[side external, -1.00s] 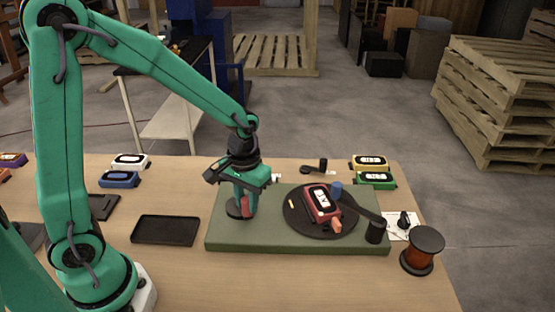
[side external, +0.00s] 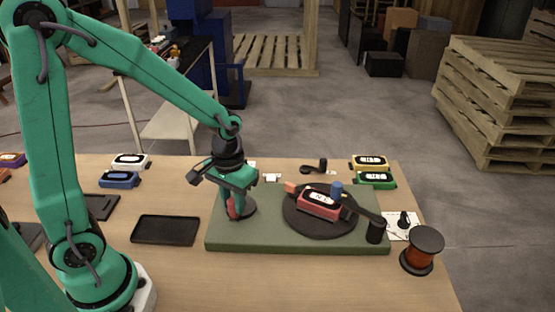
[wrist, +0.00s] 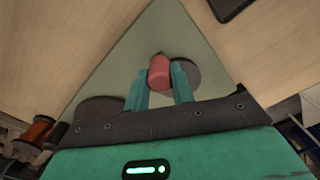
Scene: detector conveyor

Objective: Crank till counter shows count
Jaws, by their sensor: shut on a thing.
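My gripper (side external: 236,203) is shut on a red crank knob (side external: 231,209) over a small dark crank disc (side external: 246,207) at the left of a green base (side external: 280,236). The wrist view shows the red knob (wrist: 159,75) between my fingers, with the grey disc (wrist: 187,76) beside it. A dark turntable (side external: 318,230) on the base carries a red detector (side external: 318,208) with a pale display and an orange tip to the left. The display is too small to read. A black arm (side external: 362,208) with a blue knob (side external: 336,189) reaches over the turntable.
A black tray (side external: 166,230) lies left of the base. A spool (side external: 423,249) stands at the right near the table edge. Yellow (side external: 370,162) and green (side external: 375,179) detectors sit behind right; white (side external: 131,160) and blue (side external: 120,179) ones behind left.

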